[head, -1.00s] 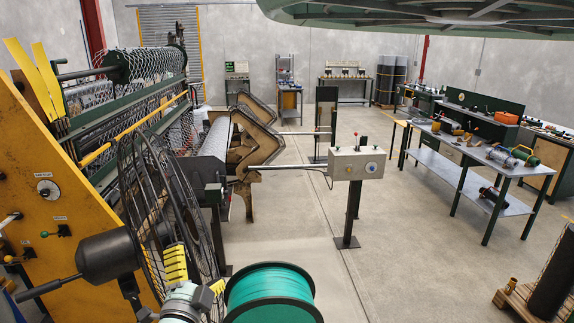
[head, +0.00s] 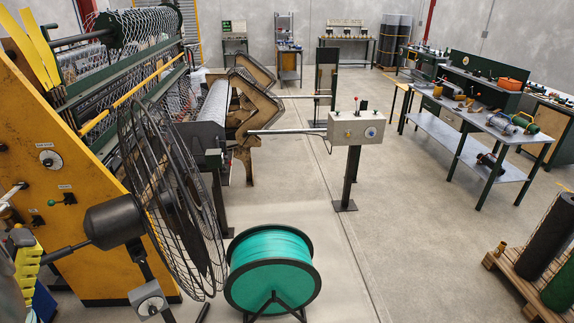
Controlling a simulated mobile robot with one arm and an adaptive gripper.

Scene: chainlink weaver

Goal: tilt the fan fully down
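The fan (head: 165,200) stands at the lower left. It has a round black wire cage, seen nearly edge-on and facing right, and a dark motor housing (head: 114,222) with a rod sticking out behind it. The cage leans in the picture, its top to the left and its bottom to the right. Its exact tilt cannot be told. A grey block (head: 148,299) sits on the stand below the motor.
A green wire spool (head: 270,268) on a black frame stands just right of the fan. The yellow weaving machine (head: 60,160) is behind and left. A control box (head: 356,129) on a post stands beyond. The floor right of the spool is clear.

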